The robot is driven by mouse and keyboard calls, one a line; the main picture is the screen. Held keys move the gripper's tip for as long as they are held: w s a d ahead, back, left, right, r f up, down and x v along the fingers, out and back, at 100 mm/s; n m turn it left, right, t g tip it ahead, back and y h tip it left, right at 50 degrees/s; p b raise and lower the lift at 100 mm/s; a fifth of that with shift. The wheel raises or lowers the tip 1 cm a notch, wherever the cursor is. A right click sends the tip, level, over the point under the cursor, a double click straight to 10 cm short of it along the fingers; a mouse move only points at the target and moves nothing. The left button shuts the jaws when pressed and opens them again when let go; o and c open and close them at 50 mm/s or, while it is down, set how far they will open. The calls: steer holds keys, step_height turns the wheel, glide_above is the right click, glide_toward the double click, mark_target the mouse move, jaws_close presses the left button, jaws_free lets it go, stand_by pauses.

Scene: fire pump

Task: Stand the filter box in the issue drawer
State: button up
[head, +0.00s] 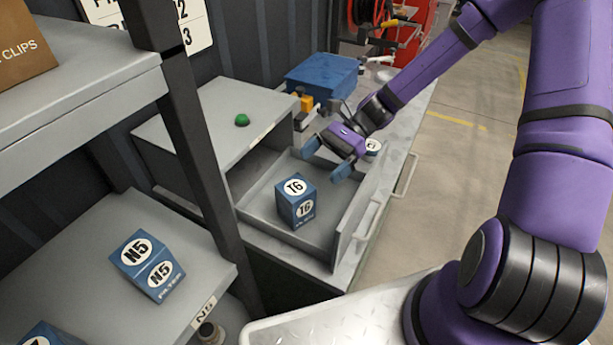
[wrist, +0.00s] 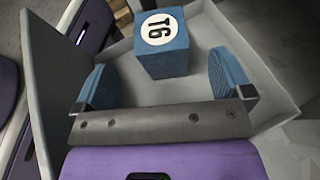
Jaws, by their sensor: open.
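A blue filter box (head: 296,201) marked T6 stands upright in the open grey issue drawer (head: 255,209), on its floor. Its T6 top also shows in the wrist view (wrist: 163,45). My gripper (head: 332,158) is open and empty, above the far part of the drawer. In the wrist view its two blue fingers (wrist: 160,88) are spread apart, with the box ahead of them and between their lines; I see a gap between the fingers and the box. Another blue filter box (head: 148,265), marked N5, sits on the lower shelf at the left.
A partly seen blue box (head: 46,336) is at the lower left. A cabinet top with a green button (head: 242,120) stands left of the drawer. A dark shelf post (head: 200,150) stands in front.

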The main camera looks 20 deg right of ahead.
steer(key=shift+v, duration=1.7)
steer(key=shift+s, duration=0.1)
